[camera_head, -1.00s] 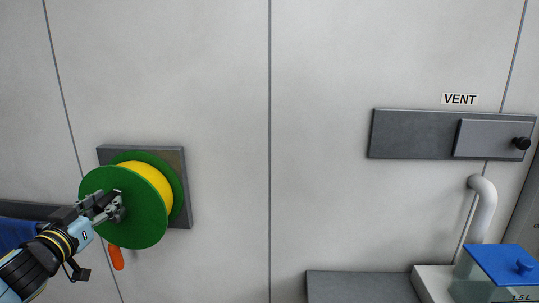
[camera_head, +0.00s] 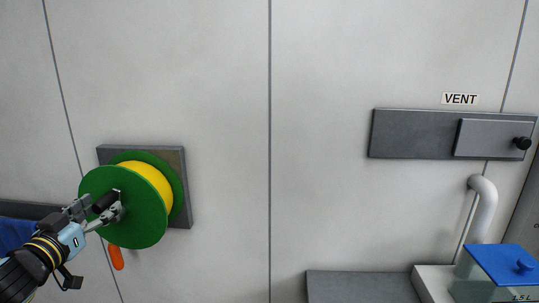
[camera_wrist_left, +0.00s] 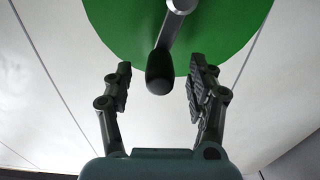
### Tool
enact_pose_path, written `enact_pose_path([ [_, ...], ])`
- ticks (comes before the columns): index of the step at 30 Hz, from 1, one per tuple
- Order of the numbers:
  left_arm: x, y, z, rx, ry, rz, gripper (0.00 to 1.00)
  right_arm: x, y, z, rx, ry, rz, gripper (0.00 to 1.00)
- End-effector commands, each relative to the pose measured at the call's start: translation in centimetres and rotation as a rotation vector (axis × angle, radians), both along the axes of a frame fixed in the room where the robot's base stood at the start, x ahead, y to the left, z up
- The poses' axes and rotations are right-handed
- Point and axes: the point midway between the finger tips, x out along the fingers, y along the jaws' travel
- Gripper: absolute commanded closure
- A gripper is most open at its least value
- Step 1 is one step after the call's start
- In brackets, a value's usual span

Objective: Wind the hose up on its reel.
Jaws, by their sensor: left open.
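The hose reel (camera_head: 128,213) has green side discs and stands on a dark plate on the wall at the left. Yellow hose (camera_head: 148,180) is wound between the discs. An orange hose end (camera_head: 116,257) hangs just below the reel. My left gripper (camera_head: 105,206) is in front of the near disc. In the left wrist view its fingers (camera_wrist_left: 160,90) are open, one on each side of the black crank handle (camera_wrist_left: 160,72), with gaps on both sides. The crank's grey arm (camera_wrist_left: 174,28) runs up across the green disc. My right gripper is out of view.
A grey vent panel (camera_head: 413,134) with a sliding cover and black knob (camera_head: 522,143) is on the wall at the right. Below are a white pipe (camera_head: 484,210), a blue-lidded container (camera_head: 497,262) and a grey ledge (camera_head: 360,288). The wall between is clear.

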Motion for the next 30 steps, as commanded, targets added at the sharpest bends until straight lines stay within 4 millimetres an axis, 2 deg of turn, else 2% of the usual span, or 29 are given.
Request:
enact_pose_path([
  [10, -3.9, 0.4, -0.2, 0.002, 0.000, -0.001, 0.42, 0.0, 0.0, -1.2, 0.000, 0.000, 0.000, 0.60],
  [17, -5.0, 0.4, -0.2, 0.002, 0.001, -0.001, 0.42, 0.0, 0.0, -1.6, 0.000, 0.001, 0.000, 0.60],
  [20, -5.3, 0.2, -1.9, -0.003, 0.009, 0.000, 0.42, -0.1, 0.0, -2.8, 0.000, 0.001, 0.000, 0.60],
  [23, -6.3, -0.2, -7.0, -0.028, 0.048, 0.009, 0.42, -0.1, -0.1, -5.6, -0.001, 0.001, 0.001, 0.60],
  [26, -8.0, -0.1, -14.8, -0.080, 0.136, 0.040, 0.42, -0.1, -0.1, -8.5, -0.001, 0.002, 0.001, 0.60],
  [27, -8.8, 0.0, -18.1, -0.098, 0.179, 0.059, 0.42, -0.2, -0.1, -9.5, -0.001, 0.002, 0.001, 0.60],
  [29, -10.3, 0.2, -23.0, -0.120, 0.244, 0.088, 0.42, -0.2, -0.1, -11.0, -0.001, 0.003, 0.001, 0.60],
  [30, -11.4, 0.3, -26.2, -0.129, 0.289, 0.106, 0.42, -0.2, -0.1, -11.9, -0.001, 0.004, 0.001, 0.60],
])
